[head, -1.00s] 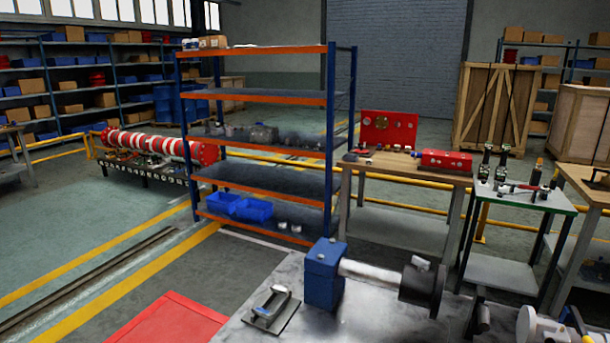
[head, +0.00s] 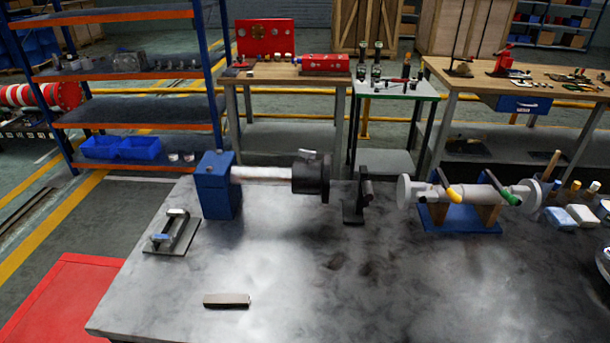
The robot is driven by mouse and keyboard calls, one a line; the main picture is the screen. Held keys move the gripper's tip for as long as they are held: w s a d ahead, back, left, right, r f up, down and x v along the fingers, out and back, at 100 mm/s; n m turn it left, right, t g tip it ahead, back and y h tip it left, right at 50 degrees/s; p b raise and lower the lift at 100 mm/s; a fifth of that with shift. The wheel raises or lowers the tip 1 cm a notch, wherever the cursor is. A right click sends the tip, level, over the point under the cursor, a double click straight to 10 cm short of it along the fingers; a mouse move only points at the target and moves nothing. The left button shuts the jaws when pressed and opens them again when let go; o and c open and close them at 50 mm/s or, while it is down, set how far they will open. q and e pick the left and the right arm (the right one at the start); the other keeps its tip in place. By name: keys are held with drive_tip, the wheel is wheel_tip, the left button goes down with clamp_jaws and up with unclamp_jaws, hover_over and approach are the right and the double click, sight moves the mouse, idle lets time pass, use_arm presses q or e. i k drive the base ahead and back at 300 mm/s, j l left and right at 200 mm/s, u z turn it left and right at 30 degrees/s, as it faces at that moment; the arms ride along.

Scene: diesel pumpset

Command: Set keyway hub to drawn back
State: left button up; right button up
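A dark round hub (head: 312,174), which looks like the keyway hub, sits at the right end of a bright steel shaft (head: 262,174). The shaft comes out of a blue block (head: 216,186) on the steel bench. A small light-coloured piece stands on top of the hub. The keyway itself is too small to make out. A black stand (head: 356,200) is to the right of the hub, with a gap between them. Neither of my grippers is in view.
On the steel bench (head: 290,270) are a metal fixture with a handle (head: 172,232), a small bar (head: 226,301), a grey cylinder assembly on a blue base (head: 461,219), and cloths (head: 570,217). The bench's front middle is clear. A shelf rack (head: 130,125) stands behind left.

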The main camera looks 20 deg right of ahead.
sight(311, 178)
drive_tip(key=j+z, duration=0.3)
drive_tip(key=j, duration=0.15)
drive_tip(key=k+j+z, duration=0.1)
drive_tip(key=j+z, duration=0.2)
drive_tip(key=k+j+z, duration=0.1)
drive_tip(key=j+z, duration=0.2)
drive_tip(key=j, duration=0.2)
